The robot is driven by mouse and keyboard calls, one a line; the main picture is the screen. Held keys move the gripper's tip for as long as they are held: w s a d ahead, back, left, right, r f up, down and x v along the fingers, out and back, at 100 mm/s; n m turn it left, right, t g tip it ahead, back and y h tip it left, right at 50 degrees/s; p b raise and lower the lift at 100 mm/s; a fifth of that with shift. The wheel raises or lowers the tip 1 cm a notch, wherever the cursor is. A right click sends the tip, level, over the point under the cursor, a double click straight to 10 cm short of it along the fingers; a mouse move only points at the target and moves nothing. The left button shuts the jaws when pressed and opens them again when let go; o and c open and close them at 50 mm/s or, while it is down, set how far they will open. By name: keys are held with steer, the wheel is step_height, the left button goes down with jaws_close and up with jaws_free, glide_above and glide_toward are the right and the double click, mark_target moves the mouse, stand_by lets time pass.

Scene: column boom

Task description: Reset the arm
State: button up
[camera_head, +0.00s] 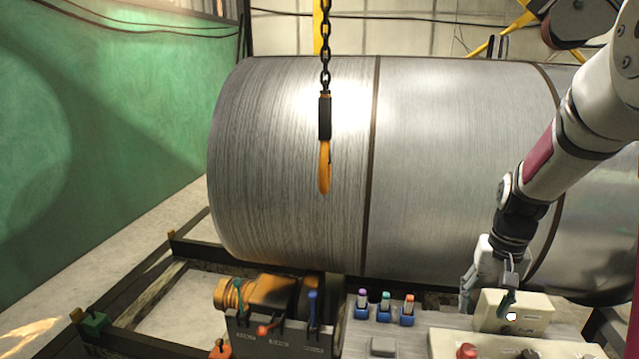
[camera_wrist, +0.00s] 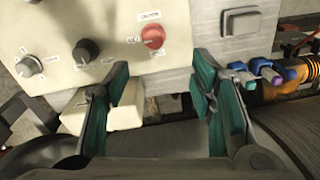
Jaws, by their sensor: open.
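My gripper (camera_head: 507,298) hangs at the end of my arm at the right of the head view, just over a small cream box on the control console. In the wrist view my gripper (camera_wrist: 160,105) shows its two teal-padded fingers spread apart, with nothing held between them. I cannot tell from these views whether a fingertip touches the cream box (camera_head: 530,312).
A large metal cylinder (camera_head: 290,150) lies behind the console. An orange hook (camera_head: 324,168) hangs on a chain in front of it. Coloured toggle switches (camera_head: 385,310) and a lever block (camera_head: 275,335) stand left of my gripper. A green wall (camera_head: 100,110) is at the left.

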steer(key=s+a+r+n+t, duration=0.2)
steer(key=s+a+r, duration=0.4)
steer(key=a+r, duration=0.5)
steer(key=s+a+r+n+t, duration=0.1)
steer(key=s+a+r, duration=0.2)
steer(key=s, duration=0.3)
steer(key=s+a+r+n+t, duration=0.2)
steer(key=s+a+r, duration=0.1)
steer(key=s, duration=0.4)
steer(key=shift+a+r, duration=0.25)
steer(key=shift+r, duration=0.3)
